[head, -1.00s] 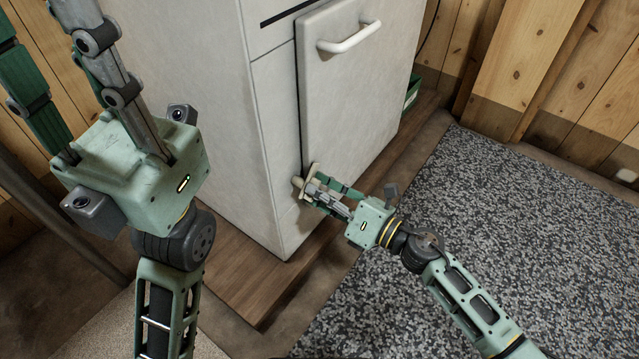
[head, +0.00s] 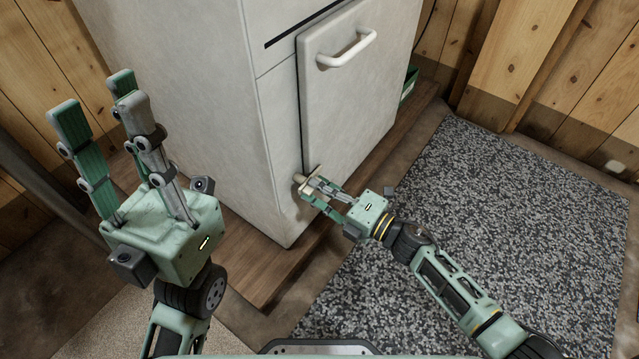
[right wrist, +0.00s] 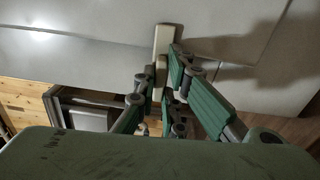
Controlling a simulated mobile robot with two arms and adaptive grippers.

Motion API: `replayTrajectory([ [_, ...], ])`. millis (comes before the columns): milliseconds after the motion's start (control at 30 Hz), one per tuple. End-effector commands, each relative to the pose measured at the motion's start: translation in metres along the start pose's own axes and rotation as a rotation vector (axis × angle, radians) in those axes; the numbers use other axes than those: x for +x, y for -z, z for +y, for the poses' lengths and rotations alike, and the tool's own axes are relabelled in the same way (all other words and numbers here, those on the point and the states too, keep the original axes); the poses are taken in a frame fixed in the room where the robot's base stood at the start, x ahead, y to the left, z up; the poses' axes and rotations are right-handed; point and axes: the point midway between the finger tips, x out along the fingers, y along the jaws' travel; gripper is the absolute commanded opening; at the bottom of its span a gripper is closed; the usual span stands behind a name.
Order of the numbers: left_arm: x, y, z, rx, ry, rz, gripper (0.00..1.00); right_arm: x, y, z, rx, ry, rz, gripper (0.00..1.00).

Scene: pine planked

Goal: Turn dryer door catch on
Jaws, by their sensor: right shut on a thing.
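The dryer (head: 200,90) is a white cabinet. Its door (head: 345,110), with a white bar handle (head: 347,50), looks closed. The door catch (head: 299,178) is a small beige piece at the door's lower left edge. My right gripper (head: 313,189) is shut on it, and its fingers hide part of it. In the right wrist view the catch (right wrist: 164,42) stands upright in the picture, between the green fingers (right wrist: 160,80). My left gripper (head: 95,95) is open and empty, its fingers pointing up, left of the dryer and apart from it.
The dryer stands on a low brown wooden platform (head: 265,265). A grey speckled rug (head: 480,220) lies to the right, with open floor room. Pine plank walls (head: 540,50) stand behind. A green object (head: 409,85) sits beside the dryer's far right side.

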Motion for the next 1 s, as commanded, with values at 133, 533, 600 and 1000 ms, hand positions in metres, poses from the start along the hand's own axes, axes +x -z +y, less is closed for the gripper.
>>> replayTrajectory([
  [133, 0.0001, 0.0008, 0.0, -0.001, 0.004, -0.01, 0.2, -0.0005, -0.001, 0.0, 0.045, 0.002, -0.002, 0.0],
  [533, 0.0015, 0.0009, 0.0002, -0.002, 0.003, -0.01, 0.2, -0.0005, -0.0008, -0.001, 0.073, 0.001, -0.002, 0.0],
  [600, 0.0015, 0.0009, 0.0002, -0.002, 0.003, -0.01, 0.2, -0.0005, -0.0008, -0.001, 0.073, 0.001, -0.002, 0.0],
  [1000, 0.0016, 0.0008, 0.0002, -0.002, 0.003, -0.01, 0.2, -0.0003, -0.0004, -0.0007, 0.071, 0.001, -0.001, 0.28],
])
